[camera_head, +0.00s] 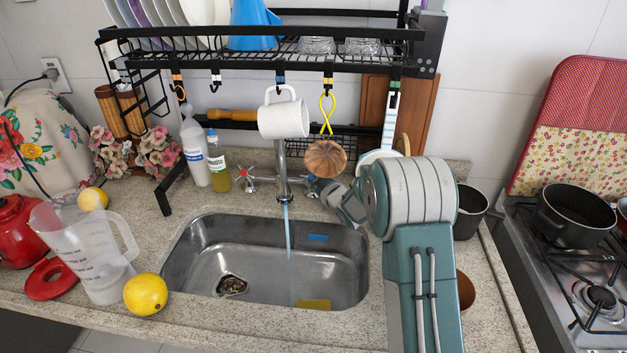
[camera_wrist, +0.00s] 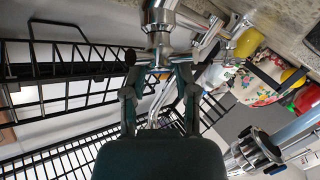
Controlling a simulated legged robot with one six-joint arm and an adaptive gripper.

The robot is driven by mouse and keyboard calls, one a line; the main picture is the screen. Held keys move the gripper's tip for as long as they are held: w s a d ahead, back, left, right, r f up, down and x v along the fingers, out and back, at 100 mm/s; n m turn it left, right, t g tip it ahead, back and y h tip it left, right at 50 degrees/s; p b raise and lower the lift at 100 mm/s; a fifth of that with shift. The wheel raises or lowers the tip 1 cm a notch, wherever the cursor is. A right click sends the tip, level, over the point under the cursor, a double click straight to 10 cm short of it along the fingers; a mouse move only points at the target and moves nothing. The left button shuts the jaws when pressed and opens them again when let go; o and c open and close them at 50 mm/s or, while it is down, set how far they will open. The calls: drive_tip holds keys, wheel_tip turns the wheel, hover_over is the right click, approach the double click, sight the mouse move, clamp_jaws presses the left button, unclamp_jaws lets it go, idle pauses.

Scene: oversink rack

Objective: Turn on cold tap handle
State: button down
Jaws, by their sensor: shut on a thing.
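The chrome faucet (camera_head: 283,172) stands behind the sink, with a blue stream of water (camera_head: 287,232) falling from its spout into the basin. A cross-shaped tap handle with a red mark (camera_head: 243,177) is left of the spout. My gripper (camera_head: 314,185) is just right of the spout, where it mostly hides the cold tap handle in the head view. In the wrist view, my gripper's fingers (camera_wrist: 161,62) sit on either side of a chrome tap part (camera_wrist: 160,50), which I take to be the cold tap handle. They are shut on it.
A jug (camera_head: 90,250) and a lemon (camera_head: 146,295) stand left of the sink (camera_head: 200,265). Bottles stand behind it.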

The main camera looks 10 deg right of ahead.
drive_tip(key=shift+s+f, duration=0.1)
drive_tip(key=shift+f, duration=0.3)
drive_tip(key=shift+c, duration=2)
unclamp_jaws()
drive_tip(key=shift+r, duration=0.2)
drive_tip(key=v, duration=1.1)
drive_tip(key=shift+s+d, duration=0.15)
drive_tip(key=shift+s, duration=0.15)
